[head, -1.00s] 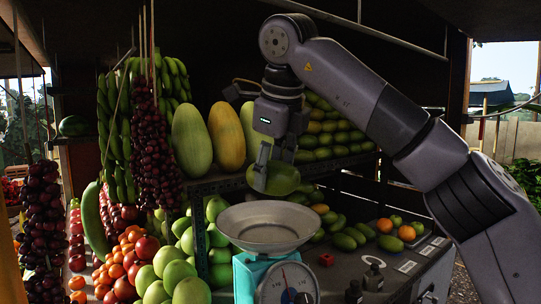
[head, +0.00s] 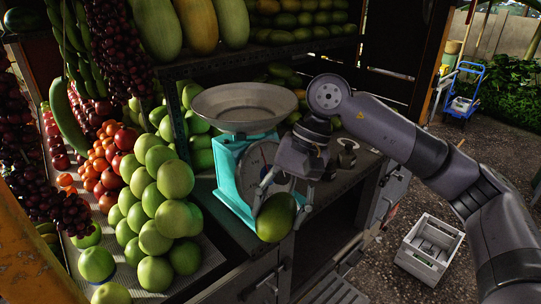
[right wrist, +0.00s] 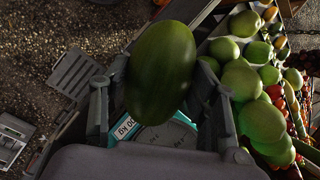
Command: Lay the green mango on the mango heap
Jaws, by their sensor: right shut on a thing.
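My right gripper (head: 282,205) is shut on the green mango (head: 276,218), which hangs below the fingers in front of the scale. In the right wrist view the mango (right wrist: 162,68) is large and dark green, between the two fingers. A heap of round, light-green fruit (head: 156,200) slopes down the stall to the left of the gripper; it also shows in the right wrist view (right wrist: 262,122). The held mango is apart from this heap. Longer green mangoes (head: 290,37) lie on the upper shelf at the back. My left gripper is not in view.
A turquoise scale (head: 228,170) with a wide metal pan (head: 245,106) stands just behind and left of the gripper. Red fruit (head: 113,160) and hanging dark bunches (head: 30,130) are further left. A pale crate (head: 430,248) sits on the ground at right.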

